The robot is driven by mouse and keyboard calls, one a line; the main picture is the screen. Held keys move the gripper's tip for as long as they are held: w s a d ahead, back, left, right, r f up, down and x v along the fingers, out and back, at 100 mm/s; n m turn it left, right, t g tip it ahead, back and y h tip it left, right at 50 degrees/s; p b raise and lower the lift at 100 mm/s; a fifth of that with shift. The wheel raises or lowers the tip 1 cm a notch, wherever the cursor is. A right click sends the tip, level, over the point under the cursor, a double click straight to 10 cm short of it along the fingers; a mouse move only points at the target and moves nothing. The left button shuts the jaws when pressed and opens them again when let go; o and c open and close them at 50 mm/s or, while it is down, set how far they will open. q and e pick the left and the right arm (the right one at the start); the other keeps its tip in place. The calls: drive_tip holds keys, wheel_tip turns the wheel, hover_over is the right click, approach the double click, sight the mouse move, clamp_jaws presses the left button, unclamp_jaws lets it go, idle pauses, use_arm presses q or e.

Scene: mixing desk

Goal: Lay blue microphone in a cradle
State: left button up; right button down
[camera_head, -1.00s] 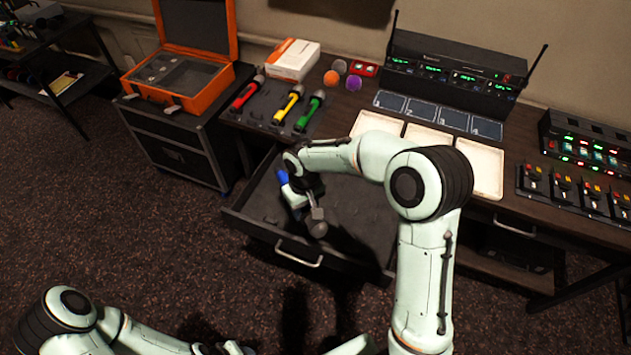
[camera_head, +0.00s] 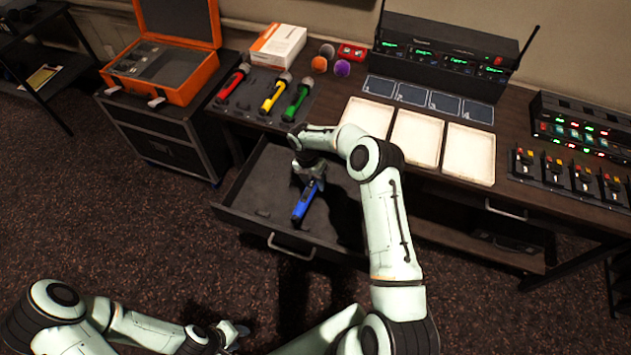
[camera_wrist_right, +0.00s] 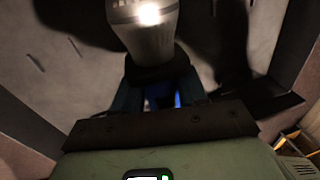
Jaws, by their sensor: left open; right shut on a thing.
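The blue microphone (camera_head: 302,207) is in my right gripper (camera_head: 310,178), over the open drawer. Its blue end points to the drawer front; its head is largely hidden by the gripper. In the right wrist view its silver head (camera_wrist_right: 148,38) sticks out past the fingers, with a little blue visible between them. A dark cradle rack (camera_head: 262,112) on the desk bears a red microphone (camera_head: 232,84), a yellow microphone (camera_head: 274,95) and a green microphone (camera_head: 296,101). I cannot tell clearly which cradle is empty. My left gripper (camera_head: 238,332) is open and empty, low in front.
The drawer (camera_head: 240,212) stands open under the desk. A white-orange box (camera_head: 277,45) and coloured foam balls (camera_head: 327,51) sit behind the rack. Cream trays (camera_head: 418,138) lie to the right. An open orange case (camera_head: 160,80) stands on a cabinet at left.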

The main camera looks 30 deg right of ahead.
sight(316, 199)
drive_tip(key=shift+d+f+n, duration=0.25)
drive_tip(key=shift+f+n, duration=0.15)
drive_tip(key=shift+f, duration=3)
drive_tip(key=shift+w, duration=0.1)
drive_tip(key=shift+f, duration=0.6)
drive_tip(key=c, duration=0.5)
unclamp_jaws()
drive_tip(key=shift+c, duration=0.2)
drive_tip(key=shift+a, duration=0.1)
drive_tip(key=shift+c, duration=0.8)
drive_tip(key=shift+o, duration=0.8)
drive_tip(key=shift+a+f, duration=0.1)
